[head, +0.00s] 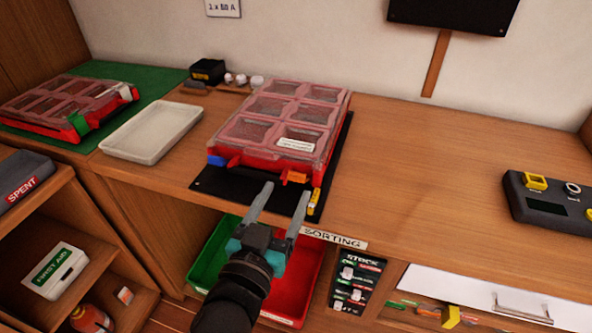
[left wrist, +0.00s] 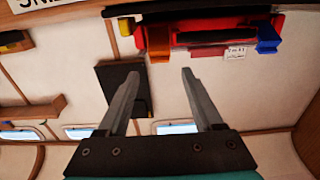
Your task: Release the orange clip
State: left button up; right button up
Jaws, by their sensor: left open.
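The red case (head: 262,158) with a clear compartment lid lies on a black mat (head: 225,190) at the front of the bench. The orange clip (head: 295,178) is on its front edge, towards the right corner. In the left wrist view the orange clip (left wrist: 159,43) is just beyond the fingertips. A blue clip (head: 216,160) is at the front left corner. My left gripper (head: 286,190) is open and empty, its fingers pointing at the case's front edge around the orange clip's line, apparently apart from it. Whether the clip is fastened is hard to tell. My right gripper is not in view.
A yellow item (head: 314,200) sits beside the case's front right corner. A white tray (head: 152,132) and another red case (head: 62,106) stand to the left. A dark device (head: 545,207) is at far right. Bench between is clear. Green and red bins (head: 290,298) sit below.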

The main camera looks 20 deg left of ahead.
aim_at(296, 174)
pick_arm(q)
jog(key=shift+w+d, duration=0.15)
jog(key=shift+w, duration=3.25)
jog(key=shift+c, duration=0.3)
grip_shut()
